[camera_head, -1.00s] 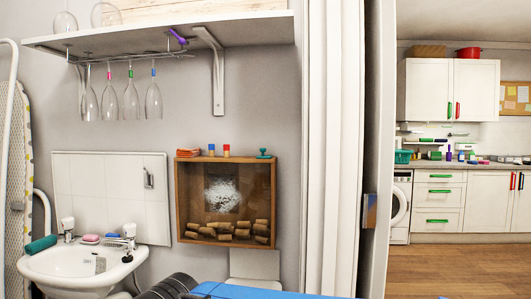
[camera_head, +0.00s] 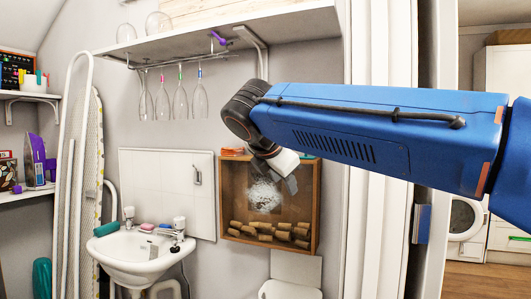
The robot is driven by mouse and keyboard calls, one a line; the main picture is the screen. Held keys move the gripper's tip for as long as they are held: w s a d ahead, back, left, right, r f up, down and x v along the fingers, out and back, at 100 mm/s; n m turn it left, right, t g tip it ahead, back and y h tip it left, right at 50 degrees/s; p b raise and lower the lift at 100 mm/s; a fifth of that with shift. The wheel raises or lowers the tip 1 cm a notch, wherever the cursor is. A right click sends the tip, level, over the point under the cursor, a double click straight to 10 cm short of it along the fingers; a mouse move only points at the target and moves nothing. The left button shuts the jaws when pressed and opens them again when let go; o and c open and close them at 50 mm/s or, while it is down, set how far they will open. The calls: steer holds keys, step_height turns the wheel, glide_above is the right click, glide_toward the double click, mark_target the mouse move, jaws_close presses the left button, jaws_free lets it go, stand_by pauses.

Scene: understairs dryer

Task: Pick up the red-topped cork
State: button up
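My gripper (camera_head: 284,176) is in front of the upper part of the wooden display box (camera_head: 314,205) on the wall. It is small and partly overlapped by my own blue arm, so I cannot tell whether its fingers are open or shut. The red-topped cork cannot be made out now. A second earlier it stood upright on top of the box beside a blue-topped cork. That stretch of the box top is now behind my gripper and wrist. More plain corks (camera_head: 265,231) lie in a heap inside the box.
An orange-red stack (camera_head: 232,151) sits at the box top's left end. Above are a white shelf (camera_head: 215,33) and hanging wine glasses (camera_head: 180,100). A white sink (camera_head: 135,255) is lower left; an ironing board (camera_head: 75,180) stands further left. A door frame (camera_head: 380,230) is right.

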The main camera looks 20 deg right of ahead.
steer(key=w+a+r+n+t+h, duration=0.1)
steer(key=w+a+r+n, duration=0.25)
steer(key=r, duration=0.35)
steer(key=w+a+r+n+t+h, duration=0.1)
steer(key=w+a+r+n, duration=0.15)
steer(key=a+r, duration=0.35)
steer(key=shift+n, duration=0.3)
steer(key=shift+s+d+r+x, duration=0.1)
steer(key=shift+d+r+x, duration=0.15)
steer(key=shift+x, duration=2.65)
steer(key=shift+s+d+r+x, duration=0.15)
steer(key=shift+d+x, duration=0.1)
steer(key=shift+x, duration=2.65)
steer(key=shift+w+d+r+x, duration=0.1)
steer(key=shift+d+r+x, duration=0.15)
steer(key=shift+x, duration=2.65)
steer(key=shift+s, duration=0.1)
steer(key=c, duration=0.8)
